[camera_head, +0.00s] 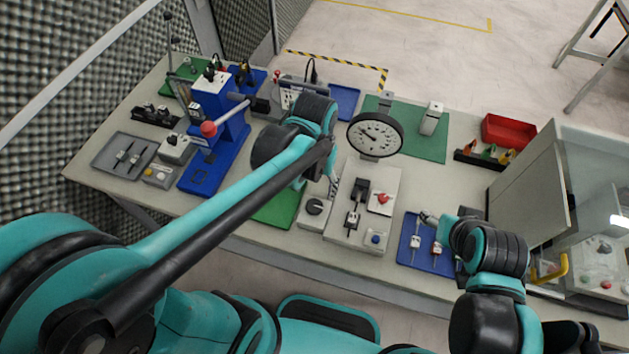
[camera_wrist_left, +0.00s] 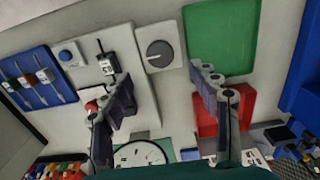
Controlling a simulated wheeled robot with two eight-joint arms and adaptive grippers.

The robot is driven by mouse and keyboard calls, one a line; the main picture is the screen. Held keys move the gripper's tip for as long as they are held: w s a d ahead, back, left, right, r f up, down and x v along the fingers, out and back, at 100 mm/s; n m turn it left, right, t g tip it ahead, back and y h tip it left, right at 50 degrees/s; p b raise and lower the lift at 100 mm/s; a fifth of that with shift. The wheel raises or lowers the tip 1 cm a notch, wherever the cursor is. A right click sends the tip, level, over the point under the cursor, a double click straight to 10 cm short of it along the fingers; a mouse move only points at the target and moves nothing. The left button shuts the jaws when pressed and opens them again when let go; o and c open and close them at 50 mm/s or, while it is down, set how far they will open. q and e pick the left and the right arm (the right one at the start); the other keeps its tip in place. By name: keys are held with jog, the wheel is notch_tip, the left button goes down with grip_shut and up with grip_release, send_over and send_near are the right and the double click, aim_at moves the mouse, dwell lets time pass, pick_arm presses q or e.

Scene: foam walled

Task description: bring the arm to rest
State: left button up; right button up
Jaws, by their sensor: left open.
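My left arm (camera_head: 230,195) reaches from the lower left across the bench (camera_head: 230,215). Its gripper (camera_head: 326,186) is over the bench's middle, partly hidden by the wrist. In the left wrist view the gripper's two fingers (camera_wrist_left: 164,85) are spread wide with nothing between them. They hang over the bench near a grey knob box (camera_wrist_left: 160,52) and a red tray (camera_wrist_left: 212,118). My right arm (camera_head: 490,250) comes in from the lower right. Its gripper (camera_head: 430,218) is near the blue tool tray (camera_head: 408,250), too small and covered to tell its state.
A round gauge (camera_head: 375,134) stands just right of the left wrist. A blue press (camera_head: 215,125) with a red-knobbed lever stands to its left. A panel with switches (camera_head: 365,215) lies in front. A glass-sided cabinet (camera_head: 540,190) stands at the right.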

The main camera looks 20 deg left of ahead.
pick_arm(q)
notch_tip(320, 180, up, 2)
jog(key=shift+r, duration=0.1)
dwell(0.6)
jog(key=s+a+f+t+b, duration=0.1)
jog(key=s+a+t+b, duration=0.2)
jog(key=a+t, duration=0.3)
jog(key=shift+t, duration=0.6)
dwell(2.5)
